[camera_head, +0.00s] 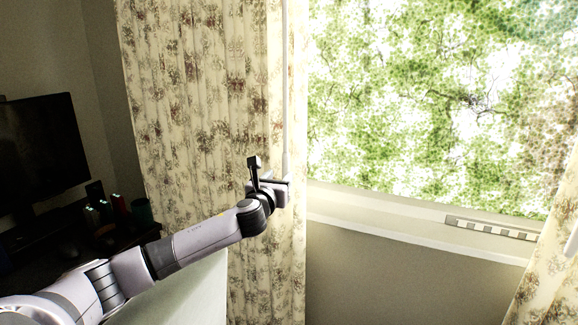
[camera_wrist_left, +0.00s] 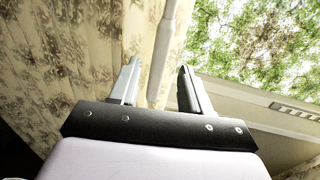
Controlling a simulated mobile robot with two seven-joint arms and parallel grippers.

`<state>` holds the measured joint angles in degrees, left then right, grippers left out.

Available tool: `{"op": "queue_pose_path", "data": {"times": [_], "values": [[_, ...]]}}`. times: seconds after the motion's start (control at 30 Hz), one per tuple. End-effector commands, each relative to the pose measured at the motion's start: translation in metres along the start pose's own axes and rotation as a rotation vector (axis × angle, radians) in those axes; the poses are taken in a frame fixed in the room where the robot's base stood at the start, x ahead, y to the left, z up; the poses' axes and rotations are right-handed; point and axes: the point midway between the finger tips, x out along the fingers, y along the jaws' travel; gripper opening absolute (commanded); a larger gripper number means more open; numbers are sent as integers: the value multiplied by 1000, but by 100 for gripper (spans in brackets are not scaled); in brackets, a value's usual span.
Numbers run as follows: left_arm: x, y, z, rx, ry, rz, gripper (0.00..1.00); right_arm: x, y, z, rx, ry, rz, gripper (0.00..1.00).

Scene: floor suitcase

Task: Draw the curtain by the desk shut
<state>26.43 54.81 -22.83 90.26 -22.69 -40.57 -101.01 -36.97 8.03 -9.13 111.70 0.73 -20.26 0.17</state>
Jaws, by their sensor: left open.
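The floral curtain (camera_head: 205,90) by the desk hangs at the left of the window and leaves most of the glass uncovered. A thin pale wand (camera_head: 286,90) hangs along its right edge. My left gripper (camera_head: 286,180) is at the curtain's right edge, by the wand's lower end. In the left wrist view the gripper (camera_wrist_left: 157,88) is open, and the thick end of the wand (camera_wrist_left: 166,50) shows between and just beyond its fingers. I cannot tell whether it touches them. The curtain (camera_wrist_left: 70,60) is behind the left finger. My right gripper is not in view.
A desk (camera_head: 120,238) with a dark monitor (camera_head: 42,148) and small items stands at the left. The window (camera_head: 430,100) has a sill with a striped pale strip (camera_head: 490,229). A second floral curtain (camera_head: 548,262) hangs at the right edge. The wall below the sill is bare.

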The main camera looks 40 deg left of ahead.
Motion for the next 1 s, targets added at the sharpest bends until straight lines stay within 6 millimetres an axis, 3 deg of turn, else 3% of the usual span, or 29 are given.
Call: {"op": "queue_pose_path", "data": {"times": [0.17, 0.6, 1.0], "values": [[8, 0, -2, 7, 0, -1, 47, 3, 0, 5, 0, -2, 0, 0], [57, -1, -3, 3, 1, -2, 47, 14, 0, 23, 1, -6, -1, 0], [70, -1, -1, 6, 1, -4, 47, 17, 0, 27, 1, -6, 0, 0]]}}
